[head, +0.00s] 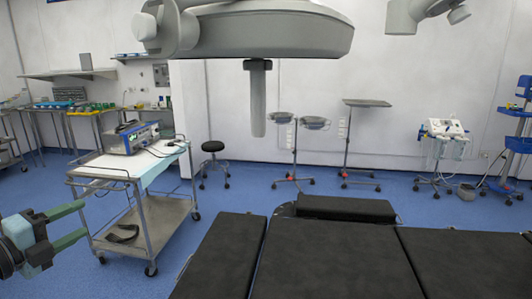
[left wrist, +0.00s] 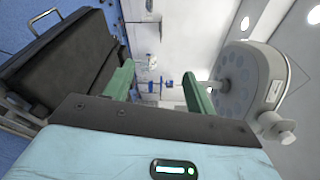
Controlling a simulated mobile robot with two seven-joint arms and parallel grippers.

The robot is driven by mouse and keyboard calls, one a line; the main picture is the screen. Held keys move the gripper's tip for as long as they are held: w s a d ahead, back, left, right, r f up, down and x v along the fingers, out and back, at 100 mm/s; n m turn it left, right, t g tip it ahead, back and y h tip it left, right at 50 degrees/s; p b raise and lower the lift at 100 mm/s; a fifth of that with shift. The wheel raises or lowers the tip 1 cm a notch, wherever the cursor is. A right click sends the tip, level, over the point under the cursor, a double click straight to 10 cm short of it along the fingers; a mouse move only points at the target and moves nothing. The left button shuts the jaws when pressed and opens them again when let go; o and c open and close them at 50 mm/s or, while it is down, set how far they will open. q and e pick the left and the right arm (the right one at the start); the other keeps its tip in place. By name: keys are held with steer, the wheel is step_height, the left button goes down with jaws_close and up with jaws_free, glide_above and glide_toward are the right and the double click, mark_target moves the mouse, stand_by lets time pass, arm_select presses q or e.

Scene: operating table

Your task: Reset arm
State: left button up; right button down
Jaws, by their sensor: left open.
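My left gripper (head: 84,221) is at the left edge of the head view, left of the operating table and in front of the steel cart. Its two green fingers are spread apart with nothing between them. The fingers (left wrist: 158,88) also show in the left wrist view, apart and empty. The black padded operating table (head: 335,262) fills the lower right of the head view. It shows tilted at the left of the left wrist view (left wrist: 65,65). My right gripper is in neither view.
The steel cart (head: 125,172) carries a blue-fronted device (head: 133,137). A large surgical lamp (head: 265,35) hangs above; it also shows in the left wrist view (left wrist: 245,85). A black stool (head: 213,147) and wheeled stands (head: 365,104) stand by the back wall. Blue floor is open between.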

arm_select(q)
steer(key=s+d+f+n+g+y+p, duration=0.1)
steer(key=s+f+n, duration=0.3)
steer(key=f, duration=0.5)
steer(key=s+d+f+n+g+y+p, duration=0.1)
steer(key=s+f+n, duration=0.35)
steer(key=f, duration=0.45)
steer(key=s+d+f+n+g+y, duration=0.1)
steer(key=s+d+f+n, duration=0.2)
steer(key=f, duration=0.6)
steer(key=s+d+f+n+g+p, duration=0.1)
steer(key=s+d+f+n+g, duration=0.1)
steer(key=s+d+f+n, duration=0.3)
steer(key=s+d+f+n+g+p, duration=0.1)
steer(key=s+d+f+n, duration=0.4)
steer(key=s, duration=1.4)
steer(key=d+f+g, duration=0.1)
steer(key=d+f, duration=0.2)
steer(key=d, duration=0.3)
steer(key=shift+d+n+y+p, duration=0.3)
steer(key=shift+n+p, duration=0.05)
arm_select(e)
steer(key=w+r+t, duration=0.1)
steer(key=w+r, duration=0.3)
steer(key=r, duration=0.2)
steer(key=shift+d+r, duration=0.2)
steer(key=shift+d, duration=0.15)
